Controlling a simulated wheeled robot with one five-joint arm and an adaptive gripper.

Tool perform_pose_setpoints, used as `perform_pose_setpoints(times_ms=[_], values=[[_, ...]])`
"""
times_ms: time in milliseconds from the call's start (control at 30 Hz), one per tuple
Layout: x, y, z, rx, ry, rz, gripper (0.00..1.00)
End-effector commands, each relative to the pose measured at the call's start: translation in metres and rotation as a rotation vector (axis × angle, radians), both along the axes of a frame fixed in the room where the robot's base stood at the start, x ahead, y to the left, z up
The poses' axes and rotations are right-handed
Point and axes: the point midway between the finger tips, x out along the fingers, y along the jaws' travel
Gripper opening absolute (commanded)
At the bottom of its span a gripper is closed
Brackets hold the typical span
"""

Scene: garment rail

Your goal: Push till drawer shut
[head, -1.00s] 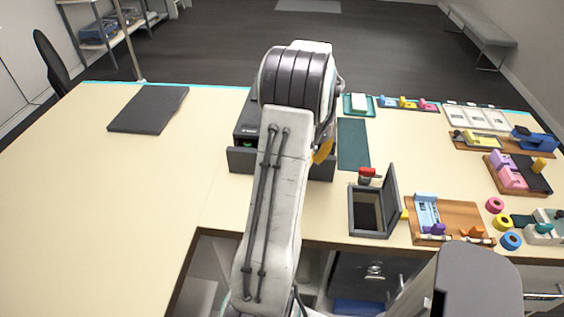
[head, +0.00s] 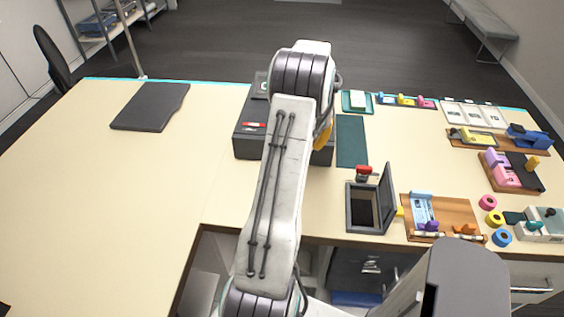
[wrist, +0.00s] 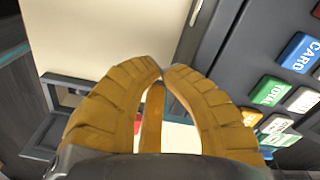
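The till (head: 246,144) is a dark grey box on the cream counter, partly hidden behind my arm in the head view. Its front looks flush, with no drawer visibly sticking out, though my arm covers the middle. In the wrist view, the till's dark keypad face (wrist: 232,68) is at the right, with coloured keys such as a green TOTAL key (wrist: 269,93) and a blue CARD key (wrist: 299,54). My gripper (wrist: 161,70) has yellow fingers whose tips meet, with nothing between them. It shows only partly in the head view, at the till's right side.
An open dark box (head: 362,231) with a raised lid stands right of the till, near the counter's front edge. A dark green mat (head: 352,140) lies beside the till. Wooden trays (head: 450,214) and small items crowd the right. The counter's left is mostly clear around a dark slab (head: 150,106).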

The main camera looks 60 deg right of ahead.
Motion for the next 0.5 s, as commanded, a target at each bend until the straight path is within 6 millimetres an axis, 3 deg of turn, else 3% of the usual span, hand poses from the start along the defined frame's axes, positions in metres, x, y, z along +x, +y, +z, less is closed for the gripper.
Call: perform_pose_setpoints(times_ms=[500], values=[[-0.002,0.005,0.027,0.003,0.000,0.000,0.00]])
